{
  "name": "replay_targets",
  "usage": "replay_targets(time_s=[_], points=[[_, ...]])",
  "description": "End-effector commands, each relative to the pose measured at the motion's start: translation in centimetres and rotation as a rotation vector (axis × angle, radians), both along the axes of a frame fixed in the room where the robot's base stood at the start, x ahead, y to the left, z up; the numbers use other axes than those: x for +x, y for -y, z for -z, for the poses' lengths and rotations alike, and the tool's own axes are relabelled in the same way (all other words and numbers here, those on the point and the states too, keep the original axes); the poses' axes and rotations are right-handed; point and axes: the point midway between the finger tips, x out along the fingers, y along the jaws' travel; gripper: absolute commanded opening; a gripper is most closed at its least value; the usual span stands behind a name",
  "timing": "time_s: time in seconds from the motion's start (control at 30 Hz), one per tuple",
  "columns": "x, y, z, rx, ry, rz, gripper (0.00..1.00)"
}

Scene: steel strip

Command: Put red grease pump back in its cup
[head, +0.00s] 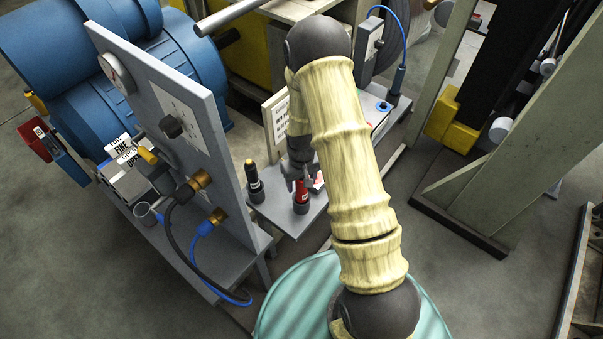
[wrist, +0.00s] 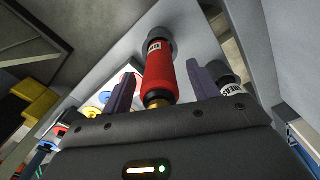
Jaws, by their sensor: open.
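The red grease pump (head: 301,191) stands upright in a dark cup (head: 301,207) on a grey shelf (head: 276,215). In the wrist view, the red body with a white label (wrist: 159,70) has its far end in the round grey cup (wrist: 159,36). Its brass-coloured end points toward my gripper. My gripper (head: 298,165) is above the pump in the head view. In the wrist view my gripper (wrist: 164,84) is open, with one finger on each side of the pump and gaps showing. My arm hides part of the shelf in the head view.
A black pump with a yellow tip (head: 251,176) stands in another cup just left of the red one. A grey upright panel (head: 190,125) with hoses rises at left. A notice board (head: 276,120) stands behind. Grey floor is open at right.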

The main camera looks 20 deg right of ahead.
Motion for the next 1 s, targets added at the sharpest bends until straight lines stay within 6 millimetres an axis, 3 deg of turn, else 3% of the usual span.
replay_targets(time_s=[0.27,1.0], points=[[0.2,0.0,-2.4,0.0,0.005,0.001,0.6],[0.1,0.0,-14.9,0.0,0.007,0.001,0.6]])
